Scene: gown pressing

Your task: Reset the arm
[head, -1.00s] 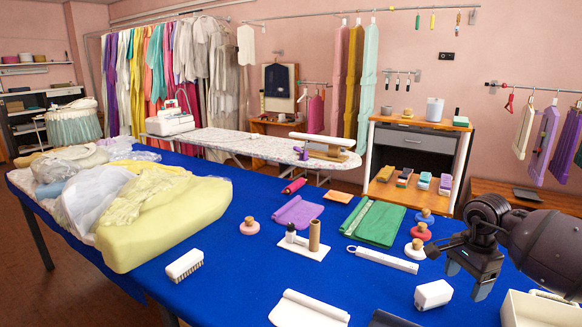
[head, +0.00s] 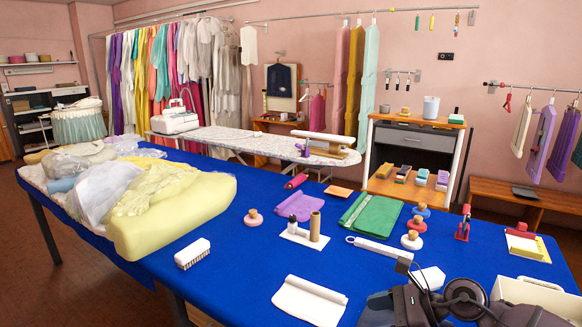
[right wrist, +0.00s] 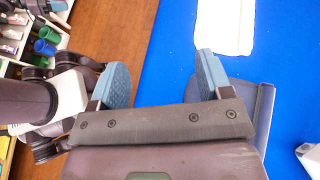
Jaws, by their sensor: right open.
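My right arm (head: 465,300) is low at the bottom right of the head view, at the near side of the blue table. My right gripper (right wrist: 162,78) shows in the right wrist view, its two blue-padded fingers spread wide with nothing between them. Below it are the brown floor and the table's edge. The fingers' tips are not clear in the head view. My left gripper is in neither view.
The blue table (head: 235,280) holds a white folded cloth (head: 310,300), a brush (head: 192,253), a green cloth (head: 372,222), a red clamp-like tool (head: 463,223) and a cream bin (head: 537,295). A grey tray-like thing (right wrist: 262,125) lies beside the right finger.

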